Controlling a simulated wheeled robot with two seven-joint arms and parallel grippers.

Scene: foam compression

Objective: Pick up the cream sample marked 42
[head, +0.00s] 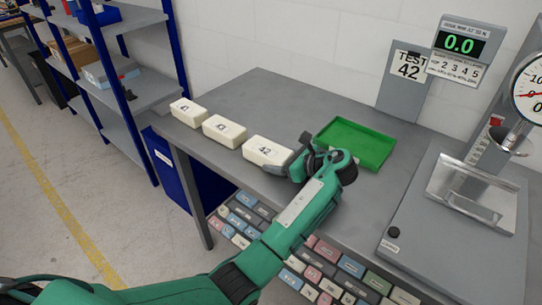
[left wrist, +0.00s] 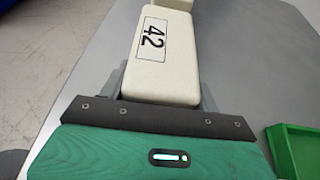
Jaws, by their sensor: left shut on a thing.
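The cream sample marked 42 (head: 264,151) is the rightmost of three cream blocks in a row on the grey bench. My left gripper (head: 287,160) is at its right end, with its fingers along the two sides of the block. In the left wrist view, the 42 block (left wrist: 160,62) lies lengthwise between the fingers (left wrist: 164,93), label up. The left gripper is shut on it. Whether the block touches the bench or is slightly raised, I cannot tell. My right gripper is not in view.
Two other cream blocks, one marked 43 (head: 223,131) and another (head: 187,112), lie to the left. A green tray (head: 388,157) stands just right of my gripper. A press with a metal plate (head: 474,196) and dial (head: 531,92) stands at right. A "TEST 42" sign (head: 409,67) is behind.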

